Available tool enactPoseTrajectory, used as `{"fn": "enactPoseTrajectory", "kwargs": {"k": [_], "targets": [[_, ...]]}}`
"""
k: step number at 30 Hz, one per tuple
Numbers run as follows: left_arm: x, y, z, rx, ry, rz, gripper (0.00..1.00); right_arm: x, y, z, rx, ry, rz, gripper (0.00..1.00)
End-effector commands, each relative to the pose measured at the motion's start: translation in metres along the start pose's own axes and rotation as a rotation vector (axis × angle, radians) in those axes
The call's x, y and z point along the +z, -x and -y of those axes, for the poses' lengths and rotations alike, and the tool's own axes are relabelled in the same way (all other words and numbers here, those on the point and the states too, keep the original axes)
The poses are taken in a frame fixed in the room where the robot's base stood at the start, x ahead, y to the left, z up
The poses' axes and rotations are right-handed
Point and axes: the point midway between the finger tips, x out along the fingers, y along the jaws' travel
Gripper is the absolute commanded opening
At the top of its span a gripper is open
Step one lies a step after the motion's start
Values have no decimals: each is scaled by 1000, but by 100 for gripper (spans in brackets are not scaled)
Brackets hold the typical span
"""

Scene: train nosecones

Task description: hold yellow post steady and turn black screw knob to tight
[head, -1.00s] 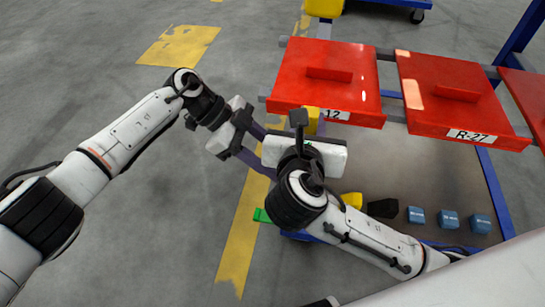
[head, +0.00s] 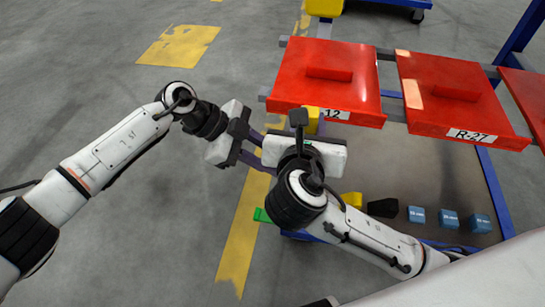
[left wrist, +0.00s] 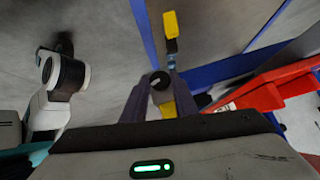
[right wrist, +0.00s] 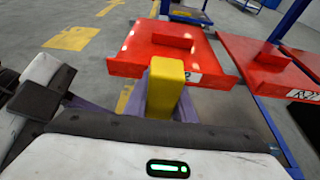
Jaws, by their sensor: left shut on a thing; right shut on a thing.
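The yellow post (right wrist: 166,88) stands upright between the purple fingers of my right gripper (right wrist: 163,102), which is shut on it. In the head view only the top of the post (head: 313,117) shows beside my right wrist. The black screw knob (left wrist: 160,80), with a pale mark on its face, sits between the fingertips of my left gripper (left wrist: 158,86), which is shut on it. Yellow shows just below the knob in the left wrist view. In the head view my left gripper (head: 261,149) reaches in from the left, and the knob is hidden.
Red panels labelled 12 (head: 325,75) and R-27 (head: 455,95) lie beyond the grippers on a blue frame (head: 495,185). Several blue blocks (head: 449,219) and a black piece (head: 382,207) sit near my right arm. Open floor lies to the left.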

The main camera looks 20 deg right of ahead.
Motion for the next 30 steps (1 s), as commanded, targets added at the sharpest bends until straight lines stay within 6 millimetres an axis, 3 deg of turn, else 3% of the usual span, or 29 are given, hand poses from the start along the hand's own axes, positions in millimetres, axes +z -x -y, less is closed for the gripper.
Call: {"fn": "enactPoseTrajectory", "kwargs": {"k": [30], "targets": [[5, -6, -15, -670, -656, -7, 4, 0, 0, 0, -1, 1, 0, 0]]}}
